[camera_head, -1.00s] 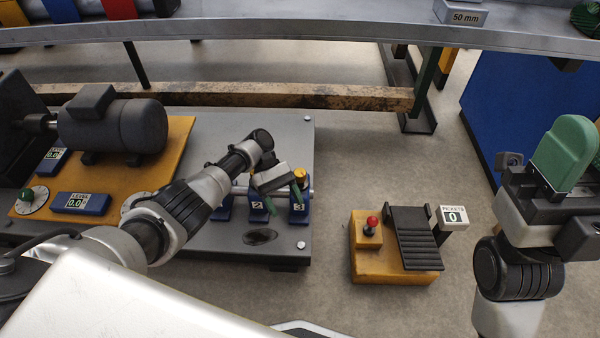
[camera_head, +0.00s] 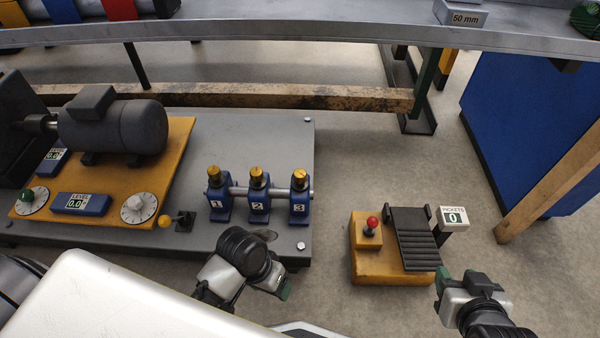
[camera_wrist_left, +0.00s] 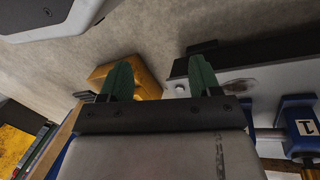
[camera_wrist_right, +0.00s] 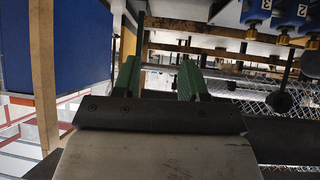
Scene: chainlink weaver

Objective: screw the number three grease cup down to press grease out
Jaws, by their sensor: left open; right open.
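The number three grease cup has a blue body marked 3 (camera_head: 299,208) and a brass cap (camera_head: 299,175). It stands upright at the right end of a row beside cup two (camera_head: 258,200) and cup one (camera_head: 217,200). My left gripper (camera_head: 278,284) is open and empty, apart from the cups, at the front edge of the grey plate; its spread green fingers show in the left wrist view (camera_wrist_left: 160,80). My right gripper (camera_head: 456,277) is open and empty by the pedal's right side. In the right wrist view, cup three's brass cap (camera_wrist_right: 252,33) shows at the upper right.
A grey plate (camera_head: 200,135) carries the cups, a motor (camera_head: 115,125) and dials. An orange pedal box (camera_head: 392,270) with a red-knobbed lever stands on the floor to the right, by a counter (camera_head: 453,217) reading 0. A wooden post (camera_head: 545,195) leans at the right.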

